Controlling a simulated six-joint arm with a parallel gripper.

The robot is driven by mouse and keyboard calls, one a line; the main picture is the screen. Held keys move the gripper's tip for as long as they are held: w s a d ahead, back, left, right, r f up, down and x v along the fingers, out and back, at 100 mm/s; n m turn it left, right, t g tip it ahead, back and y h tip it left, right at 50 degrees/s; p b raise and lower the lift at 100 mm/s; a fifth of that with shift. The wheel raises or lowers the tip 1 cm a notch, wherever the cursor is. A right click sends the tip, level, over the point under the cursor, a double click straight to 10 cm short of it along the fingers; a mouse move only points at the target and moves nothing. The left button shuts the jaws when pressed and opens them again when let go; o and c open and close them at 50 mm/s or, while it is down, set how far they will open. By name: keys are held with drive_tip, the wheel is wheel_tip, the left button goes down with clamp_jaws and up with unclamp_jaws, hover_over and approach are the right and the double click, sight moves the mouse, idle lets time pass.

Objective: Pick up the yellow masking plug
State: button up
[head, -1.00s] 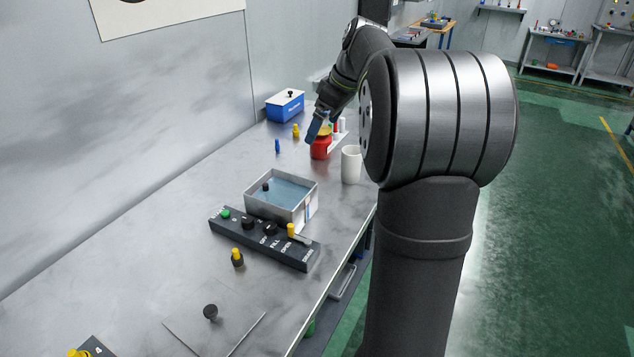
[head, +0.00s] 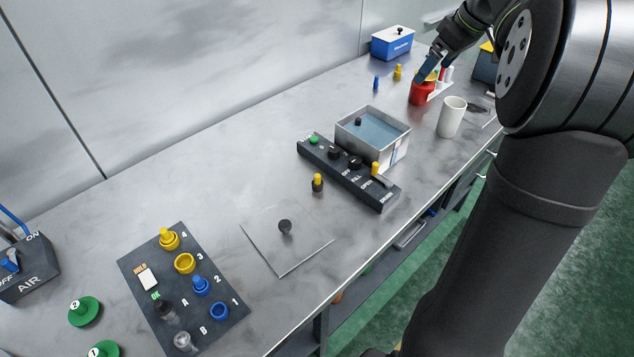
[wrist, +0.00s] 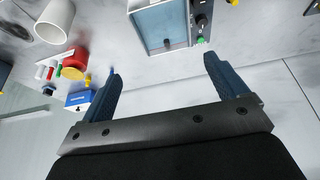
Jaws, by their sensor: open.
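A small upright yellow plug (head: 398,71) stands on the bench near the blue box, beside a small blue plug (head: 376,82). In the wrist view the yellow plug (wrist: 88,79) shows just outside the left finger. Another yellow plug-like piece (head: 168,238) sits at position 4 of the dark numbered board, with an empty-looking yellow ring (head: 185,263) at position 3. My gripper (head: 424,72) is by the red can in the head view, well away from the board. In the wrist view its fingers (wrist: 162,68) are spread and empty.
The red can (head: 422,93), white cup (head: 451,117) and blue box (head: 393,43) stand near my gripper. A metal water tray (head: 390,152), dark control bar (head: 325,160), yellow-topped black piece (head: 317,183) and knobbed plate (head: 265,245) lie nearer. The bench left of the tray is clear.

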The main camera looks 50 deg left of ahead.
drive_tip(key=c, duration=0.7)
drive_tip(key=shift+c, duration=0.2)
drive_tip(key=m+h, duration=0.4)
drive_tip(key=h, duration=0.1)
approach(318, 176)
drive_tip(key=f, duration=0.5)
drive_tip(key=shift+d+f, duration=0.35)
drive_tip(key=shift+f, duration=0.05)
drive_tip(key=shift+a+f, duration=0.15)
drive_tip(key=shift+f, duration=1.4)
drive_tip(key=shift+a+f, duration=0.15)
drive_tip(key=shift+f, duration=1.45)
